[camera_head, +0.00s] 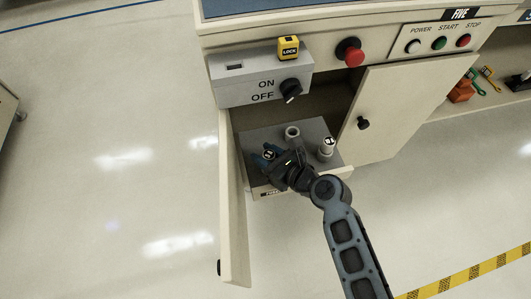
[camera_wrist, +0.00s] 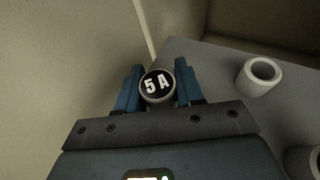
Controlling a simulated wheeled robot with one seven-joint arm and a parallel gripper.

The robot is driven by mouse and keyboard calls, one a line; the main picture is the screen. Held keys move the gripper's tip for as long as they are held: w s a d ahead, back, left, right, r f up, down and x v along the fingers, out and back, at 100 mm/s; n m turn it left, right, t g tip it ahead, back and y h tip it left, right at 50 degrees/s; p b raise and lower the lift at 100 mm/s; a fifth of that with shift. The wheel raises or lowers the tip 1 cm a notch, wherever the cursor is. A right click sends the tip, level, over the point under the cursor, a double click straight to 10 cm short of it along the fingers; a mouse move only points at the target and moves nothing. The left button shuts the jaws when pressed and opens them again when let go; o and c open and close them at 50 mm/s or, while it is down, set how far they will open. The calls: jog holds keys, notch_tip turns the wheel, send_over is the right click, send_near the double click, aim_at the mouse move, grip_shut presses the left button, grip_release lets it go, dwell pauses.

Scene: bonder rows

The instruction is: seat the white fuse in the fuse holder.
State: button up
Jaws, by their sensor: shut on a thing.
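My gripper (camera_head: 268,156) is shut on a round fuse with a pale rim and a black end marked 5 A (camera_wrist: 157,86). The grey fuse block (camera_head: 259,137) lies below, inside the open cabinet. It has an empty pale tube holder (camera_head: 292,132), which also shows right of my gripper in the wrist view (camera_wrist: 261,76). A second pale upright piece with a dark marked top (camera_head: 326,149) stands at the right of the block. I cannot tell whether the held fuse touches the block.
A cabinet door (camera_head: 405,115) stands on the right and a thin panel (camera_head: 233,215) on the left of the opening. Above are a grey switch box (camera_head: 235,90) with an ON/OFF knob (camera_head: 290,90), a yellow lock (camera_head: 289,48) and a red button (camera_head: 350,52).

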jog(key=o, duration=1.1)
jog(key=shift+s+f, duration=0.15)
jog(key=shift+f, duration=0.1)
jog(key=shift+f, duration=0.1)
jog(key=shift+r+p+v, duration=0.15)
jog(key=shift+p+v, duration=0.4)
jog(key=shift+v, duration=1.45)
jog(key=shift+r+p+v, duration=0.15)
jog(key=shift+p+v, duration=0.35)
jog(key=shift+v, duration=1.45)
